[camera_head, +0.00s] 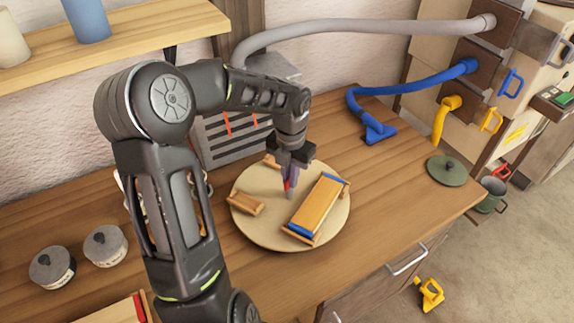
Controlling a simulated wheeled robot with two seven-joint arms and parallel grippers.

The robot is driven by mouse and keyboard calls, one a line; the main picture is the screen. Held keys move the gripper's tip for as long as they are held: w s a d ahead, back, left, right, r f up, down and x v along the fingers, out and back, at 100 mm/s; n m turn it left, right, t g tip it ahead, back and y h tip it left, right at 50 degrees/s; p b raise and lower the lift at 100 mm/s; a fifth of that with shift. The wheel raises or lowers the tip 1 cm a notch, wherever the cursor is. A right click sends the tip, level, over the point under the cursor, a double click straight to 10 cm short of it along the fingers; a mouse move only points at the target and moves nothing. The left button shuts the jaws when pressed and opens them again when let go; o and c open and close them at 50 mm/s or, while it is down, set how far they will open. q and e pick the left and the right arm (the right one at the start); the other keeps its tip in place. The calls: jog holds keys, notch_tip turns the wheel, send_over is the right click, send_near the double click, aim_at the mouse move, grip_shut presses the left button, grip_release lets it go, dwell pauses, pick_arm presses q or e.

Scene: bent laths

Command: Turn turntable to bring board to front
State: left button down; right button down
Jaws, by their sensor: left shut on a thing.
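The round light-wood turntable (262,231) lies on the workbench. A wooden board (318,204) with blue ends lies on its right half, slanting from upper right to lower left. My left gripper (291,190) points down over the middle of the turntable, close beside the board's left edge. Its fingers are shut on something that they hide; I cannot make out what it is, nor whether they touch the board. A small wooden block (245,203) lies on the turntable's left side, and another (271,161) shows behind the gripper. My right gripper is not in view.
Two lidded pots (105,245) stand at the left. A blue hose nozzle (379,133) lies on the bench behind right. A green lid (447,170) lies near the right edge, with a green pot (491,195) beyond it. Bench right of the turntable is clear.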

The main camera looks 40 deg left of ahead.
pick_arm(q)
jog(key=shift+s+a+f+m, duration=0.1)
jog(key=shift+s+f+m, duration=0.15)
jog(key=shift+m, duration=0.05)
jog(key=shift+d+f+m+p, duration=0.1)
jog(key=shift+d+m+p, duration=0.2)
jog(key=shift+m+p, duration=0.15)
jog(key=shift+f+m, duration=0.15)
jog(key=shift+m, duration=0.4)
jog(key=shift+d+m, duration=0.15)
jog(key=shift+m, duration=0.65)
jog(key=shift+w+a+r, duration=0.15)
jog(key=shift+a+r, duration=0.05)
jog(key=shift+r, duration=0.1)
jog(key=c, duration=1.5)
grip_release()
jog(key=shift+a+r, duration=0.1)
jog(key=shift+w+r, duration=0.1)
jog(key=shift+r, duration=0.05)
